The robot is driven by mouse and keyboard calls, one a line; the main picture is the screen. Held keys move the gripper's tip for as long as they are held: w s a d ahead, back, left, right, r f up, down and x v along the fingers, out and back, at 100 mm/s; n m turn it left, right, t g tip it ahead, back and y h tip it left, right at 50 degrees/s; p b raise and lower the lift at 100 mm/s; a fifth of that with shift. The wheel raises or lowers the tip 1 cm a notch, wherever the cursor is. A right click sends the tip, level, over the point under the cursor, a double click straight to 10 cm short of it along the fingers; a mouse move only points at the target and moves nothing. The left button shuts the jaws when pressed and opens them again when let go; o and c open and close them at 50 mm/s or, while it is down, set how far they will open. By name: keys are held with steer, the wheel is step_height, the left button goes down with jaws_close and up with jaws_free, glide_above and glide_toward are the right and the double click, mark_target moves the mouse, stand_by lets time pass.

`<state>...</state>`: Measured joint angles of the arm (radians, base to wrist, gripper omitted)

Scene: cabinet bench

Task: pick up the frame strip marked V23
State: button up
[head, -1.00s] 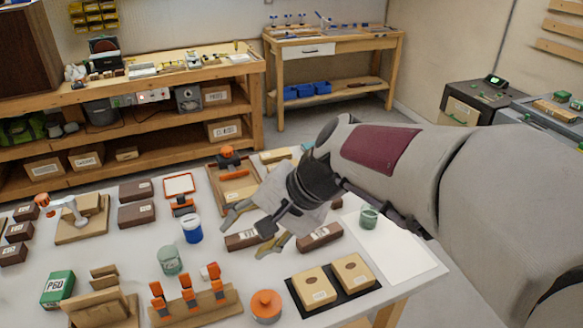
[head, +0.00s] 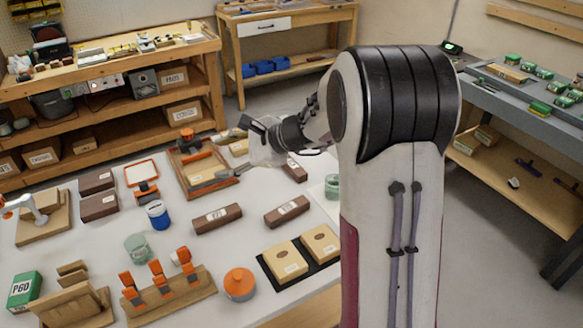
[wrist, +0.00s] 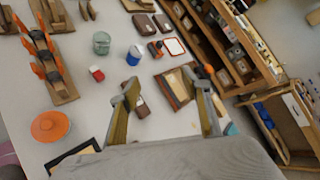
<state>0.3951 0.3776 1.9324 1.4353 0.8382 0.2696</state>
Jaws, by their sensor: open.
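Several dark brown strips with small white labels lie on the white table. In the head view one strip (head: 217,219) lies left of centre and another strip (head: 287,211) to its right. A further strip (head: 295,170) is partly hidden near my arm. I cannot read which is marked V23. My gripper (head: 234,154) is open and empty above the back of the table. In the wrist view a brown strip (wrist: 141,106) shows beside the left finger of my gripper (wrist: 163,82).
A wooden tray (head: 222,187) with an orange-topped tool sits by my gripper. A blue-and-white jar (head: 157,215), a green glass jar (head: 138,249), an orange-lidded tin (head: 240,285) and a clamp rack (head: 170,307) stand nearer. Tan blocks lie on a black mat (head: 296,286).

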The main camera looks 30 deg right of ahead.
steer(key=w+d+f+m+t, duration=0.2)
steer(key=w+d+f+m, duration=0.2)
steer(key=w+d, duration=0.15)
steer(key=m+t+h, duration=0.2)
steer(key=m+h, duration=0.5)
steer(key=m, duration=0.5)
glide_toward(292, 165)
steer(key=w, duration=0.2)
steer(key=shift+w+f, duration=0.15)
steer(key=shift+w, duration=0.15)
steer(key=shift+w, duration=0.1)
steer(key=shift+x, duration=3.3)
steer(key=shift+w, duration=0.15)
